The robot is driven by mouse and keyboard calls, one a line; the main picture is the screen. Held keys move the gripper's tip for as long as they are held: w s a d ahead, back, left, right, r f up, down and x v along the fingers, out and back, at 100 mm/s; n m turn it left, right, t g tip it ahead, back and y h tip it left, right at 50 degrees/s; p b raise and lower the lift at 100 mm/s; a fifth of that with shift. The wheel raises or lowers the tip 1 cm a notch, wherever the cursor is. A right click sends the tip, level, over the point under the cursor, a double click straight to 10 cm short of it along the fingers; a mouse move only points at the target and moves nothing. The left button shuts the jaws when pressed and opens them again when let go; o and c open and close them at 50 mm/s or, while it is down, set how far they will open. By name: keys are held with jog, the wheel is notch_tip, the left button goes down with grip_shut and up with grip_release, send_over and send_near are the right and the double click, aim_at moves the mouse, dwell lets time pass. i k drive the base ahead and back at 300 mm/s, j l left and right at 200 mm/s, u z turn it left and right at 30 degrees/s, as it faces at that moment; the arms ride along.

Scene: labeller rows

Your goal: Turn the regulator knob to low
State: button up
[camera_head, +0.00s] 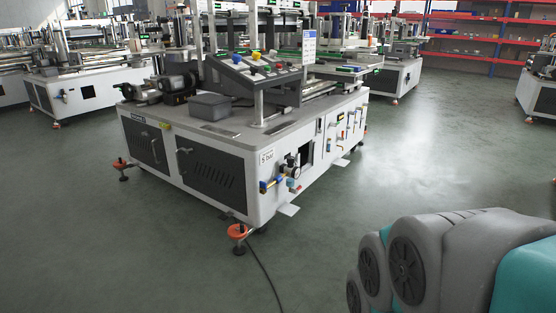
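The regulator assembly (291,172) is on the near end of the white labelling machine (232,160), low on its side panel. It has a small dark knob (290,160) at the top, a round gauge (295,173) and a blue part (291,183) below. A label reading "5 bar" (266,158) is on the panel just above and left. The knob's setting and the gauge needle are too small to read. My gripper is not in view. Grey and teal links of my arm fill the lower right corner, well apart from the machine.
A tilted control panel (255,72) with coloured buttons stands on the machine. Orange-collared feet (238,231) stick out at its base, and a black cable (266,272) runs along the floor. More machines (85,75) and red shelving (480,60) stand behind. The floor (430,150) right of the machine is clear.

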aim_at(290, 159)
jog(key=i+l+u, duration=0.15)
jog(key=i+l, duration=0.2)
jog(key=i, duration=0.4)
jog(key=i+l+u, duration=0.15)
jog(key=i+l, duration=0.3)
jog(key=i, duration=0.25)
jog(key=i+l+u, duration=0.15)
jog(key=i+l, duration=0.4)
jog(key=i, duration=0.15)
